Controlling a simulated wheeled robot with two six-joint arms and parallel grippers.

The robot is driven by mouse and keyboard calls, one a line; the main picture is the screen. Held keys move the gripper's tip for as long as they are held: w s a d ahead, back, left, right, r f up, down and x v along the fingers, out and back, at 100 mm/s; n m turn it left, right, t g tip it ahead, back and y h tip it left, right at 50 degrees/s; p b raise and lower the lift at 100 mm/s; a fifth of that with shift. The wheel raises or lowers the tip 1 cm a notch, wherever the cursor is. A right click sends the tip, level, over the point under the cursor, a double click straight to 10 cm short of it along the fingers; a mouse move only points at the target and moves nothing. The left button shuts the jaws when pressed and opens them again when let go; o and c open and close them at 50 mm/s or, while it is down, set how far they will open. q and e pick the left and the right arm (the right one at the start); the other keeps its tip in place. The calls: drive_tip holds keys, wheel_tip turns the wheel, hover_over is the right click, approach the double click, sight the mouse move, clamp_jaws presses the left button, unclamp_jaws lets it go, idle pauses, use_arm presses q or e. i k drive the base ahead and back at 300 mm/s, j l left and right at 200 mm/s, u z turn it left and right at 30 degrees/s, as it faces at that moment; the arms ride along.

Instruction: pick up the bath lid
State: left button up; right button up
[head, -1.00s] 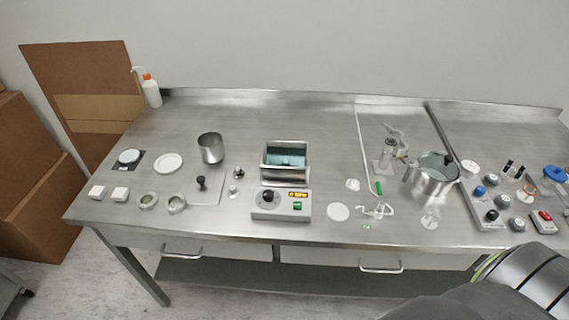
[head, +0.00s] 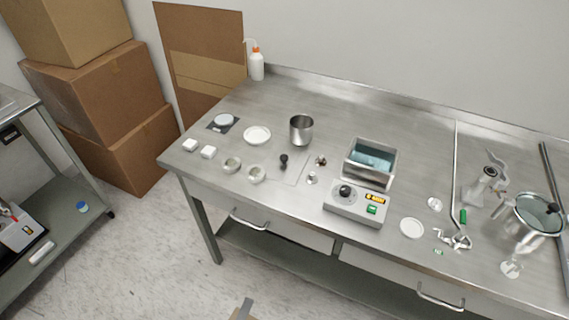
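The bath lid (head: 296,168) looks like a flat steel plate with a black knob (head: 283,160), lying on the steel bench left of the water bath. Its grey blends into the bench top, so its edges are faint. Neither of my grippers is in view.
A steel pot (head: 533,222) stands at right. Floor shows before the bench; a shelf cart (head: 75,185) stands at left.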

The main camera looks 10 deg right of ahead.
sight(283, 165)
drive_tip(key=l+u, duration=0.15)
drive_tip(key=u, duration=0.25)
drive_tip(key=k+l+u, duration=0.1)
drive_tip(key=u, duration=0.35)
drive_tip(key=k+l+u, duration=0.1)
drive_tip(key=u, duration=0.3)
